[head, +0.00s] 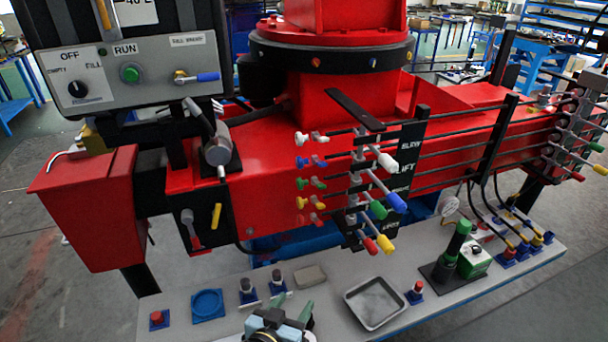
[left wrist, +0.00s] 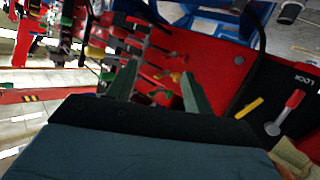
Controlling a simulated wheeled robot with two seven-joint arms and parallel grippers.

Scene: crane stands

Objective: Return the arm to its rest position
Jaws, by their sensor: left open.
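My left gripper (head: 291,306) shows at the bottom of the head view, low over the front of the grey bench. Its two greenish fingers stand apart with nothing between them. In the left wrist view the same gripper (left wrist: 157,85) has its fingers spread and empty, with red machine parts and coloured levers beyond them. It appears apart from everything around it. The rest of my left arm is mostly hidden below the picture. My right gripper is in neither view.
The red crane body (head: 270,130) fills the middle. Levers with coloured knobs (head: 385,243) project toward me. On the bench (head: 340,275) are a metal tray (head: 375,303), a blue round dish (head: 207,303), a grey block (head: 309,276) and a dark green cylinder (head: 458,240).

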